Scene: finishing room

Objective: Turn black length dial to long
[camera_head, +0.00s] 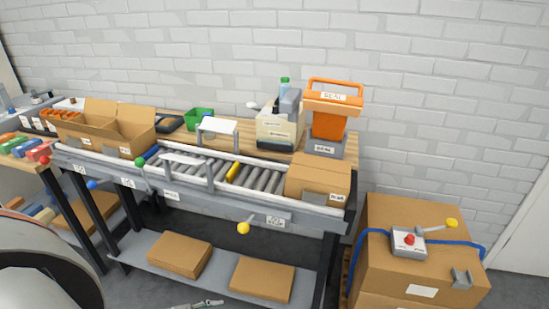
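I cannot make out a black length dial or its setting at this size. A beige machine (280,131) with a small label and a grey upper part stands at the back of the bench; any dial on it is too small to tell. A white and black rounded part of mine fills the lower left corner. A small grey metal tip (197,304), which looks like my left gripper, shows at the bottom edge, low and far from the machine. Its fingers are mostly cut off. My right gripper is out of view.
An orange sealer (329,120) stands right of the beige machine. A roller conveyor (262,178) runs in front, with a closed carton (318,178) at its right end. An open carton (93,135) is at left. Levers with coloured knobs stick out along the front. A carton stack (389,220) stands right.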

